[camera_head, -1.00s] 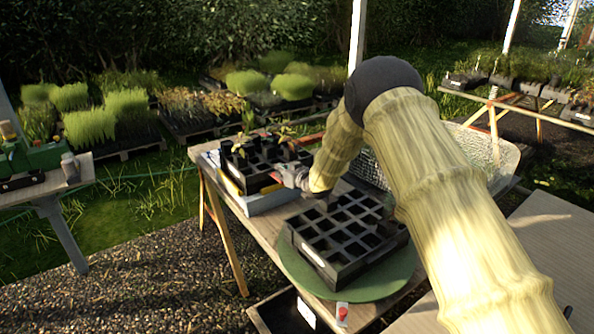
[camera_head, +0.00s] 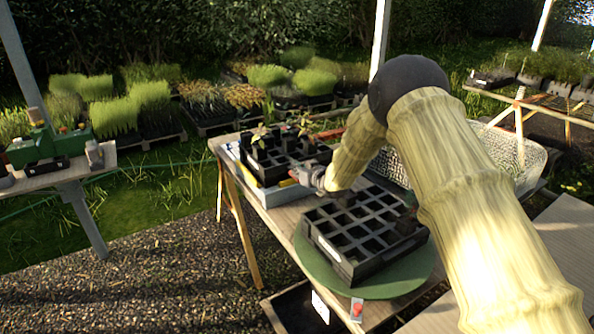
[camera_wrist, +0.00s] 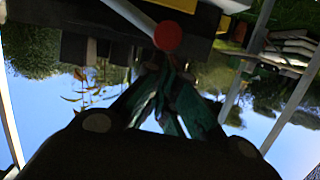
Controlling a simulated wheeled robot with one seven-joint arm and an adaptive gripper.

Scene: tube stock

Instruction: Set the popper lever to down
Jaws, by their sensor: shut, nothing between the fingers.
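The popper lever shows in the wrist view as a pale rod (camera_wrist: 126,14) ending in a red round knob (camera_wrist: 167,36). It lies in front of a dark box-like body. My gripper (camera_wrist: 163,72) is shut and empty, its fingertips close to the knob; I cannot tell whether they touch it. In the head view my gripper (camera_head: 308,176) is at the right front side of the black plug-tray unit (camera_head: 262,170) on the bench. The lever is too small or hidden to make out there.
A black cell tray (camera_head: 352,272) rests on a green round turntable (camera_head: 408,283) in front of my gripper. A red button (camera_head: 357,308) is at the bench's front edge. A wire mesh basket (camera_head: 505,150) stands behind my arm. A side bench (camera_head: 98,160) holds a green machine (camera_head: 45,146).

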